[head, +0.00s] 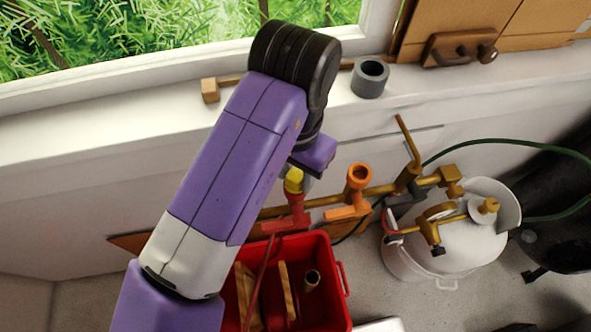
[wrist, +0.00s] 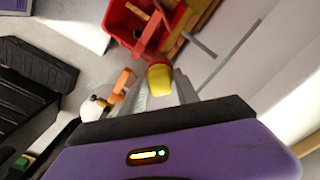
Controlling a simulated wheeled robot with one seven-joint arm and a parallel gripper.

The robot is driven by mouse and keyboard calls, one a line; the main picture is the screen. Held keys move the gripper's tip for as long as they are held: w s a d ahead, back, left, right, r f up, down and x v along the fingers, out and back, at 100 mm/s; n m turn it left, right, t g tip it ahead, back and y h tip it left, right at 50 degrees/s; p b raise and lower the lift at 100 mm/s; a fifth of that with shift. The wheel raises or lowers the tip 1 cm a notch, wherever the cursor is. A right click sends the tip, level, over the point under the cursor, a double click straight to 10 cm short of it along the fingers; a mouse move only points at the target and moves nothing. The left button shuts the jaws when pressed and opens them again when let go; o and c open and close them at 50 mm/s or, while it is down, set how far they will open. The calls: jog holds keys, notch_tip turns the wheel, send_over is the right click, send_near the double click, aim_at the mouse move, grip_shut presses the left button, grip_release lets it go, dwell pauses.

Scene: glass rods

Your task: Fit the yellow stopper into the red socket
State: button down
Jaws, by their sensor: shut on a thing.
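The yellow stopper (head: 293,181) is in my gripper (head: 302,171), below the wrist in the head view. In the wrist view the stopper (wrist: 160,79) sits between the two grey fingers (wrist: 164,90), which are shut on it. The red socket (head: 294,214) is on the brass pipe under the window ledge, directly below the stopper in the head view. The stopper's lower end is at or just above the socket's mouth. I cannot tell whether it touches or enters. My arm covers the left part of the pipe in the head view.
An orange socket (head: 358,181) stands just right of the red one. A red crate (head: 333,285) with wooden pieces is below. A white tank (head: 450,245) with brass fittings stands to the right.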

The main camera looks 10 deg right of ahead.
aim_at(296, 174)
jog(key=shift+f, duration=0.2)
jog(key=c, duration=1.2)
grip_release()
notch_tip(296, 174, up, 8)
jog(key=p, duration=0.7)
jog(key=shift+r, duration=1.5)
